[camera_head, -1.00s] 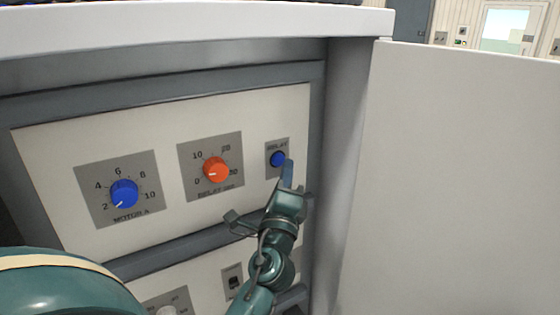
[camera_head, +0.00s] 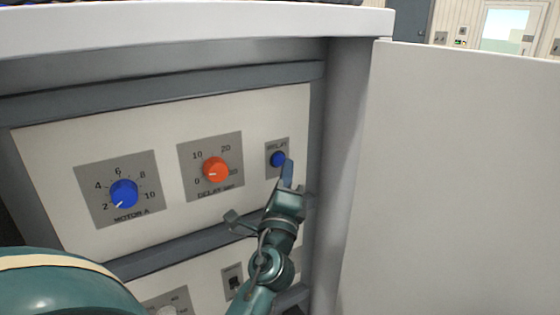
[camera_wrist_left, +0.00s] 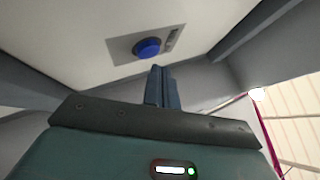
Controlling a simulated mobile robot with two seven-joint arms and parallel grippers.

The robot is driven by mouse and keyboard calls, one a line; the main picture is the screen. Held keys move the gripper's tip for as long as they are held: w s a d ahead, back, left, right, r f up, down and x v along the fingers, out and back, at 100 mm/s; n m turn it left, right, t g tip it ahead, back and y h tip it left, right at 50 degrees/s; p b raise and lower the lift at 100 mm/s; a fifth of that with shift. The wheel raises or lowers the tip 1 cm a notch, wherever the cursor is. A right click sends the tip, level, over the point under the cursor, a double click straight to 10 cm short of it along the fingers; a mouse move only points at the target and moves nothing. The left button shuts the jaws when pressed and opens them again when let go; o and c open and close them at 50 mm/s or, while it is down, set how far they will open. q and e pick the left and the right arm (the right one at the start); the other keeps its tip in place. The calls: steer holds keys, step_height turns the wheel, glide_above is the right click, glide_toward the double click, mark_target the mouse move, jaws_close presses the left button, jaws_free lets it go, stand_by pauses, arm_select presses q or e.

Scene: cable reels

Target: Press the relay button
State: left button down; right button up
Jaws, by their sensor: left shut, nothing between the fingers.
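The relay button (camera_head: 278,159) is a round blue button on a small grey plate labelled RELAY, at the right end of the white panel. In the left wrist view the same button (camera_wrist_left: 147,47) shows just beyond and slightly left of the fingertips. My left gripper (camera_head: 287,170) is shut and empty, its blue-grey fingers pointing up at the button's lower right edge. The fingers also show in the left wrist view (camera_wrist_left: 160,85). I cannot tell whether the fingertips touch the button. My right gripper is not in view.
Left of the button are an orange delay knob (camera_head: 216,170) and a blue motor knob (camera_head: 124,193). A switch (camera_head: 233,282) sits on the lower panel. The cabinet's side wall and an open white door (camera_head: 455,180) stand close on the right.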

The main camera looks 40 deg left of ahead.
arm_select(q)
steer(key=shift+a, duration=0.15)
steer(key=shift+w+a, duration=0.2)
steer(key=shift+w+a, duration=0.15)
steer(key=shift+a, duration=0.25)
stand_by(0.7)
steer(key=shift+d, duration=0.1)
steer(key=shift+s+d, duration=0.35)
steer(key=shift+d, duration=0.3)
steer(key=d, duration=0.1)
steer(key=s+d+b, duration=0.1)
steer(key=d, duration=0.1)
steer(key=s+d, duration=0.1)
steer(key=shift+d, duration=0.3)
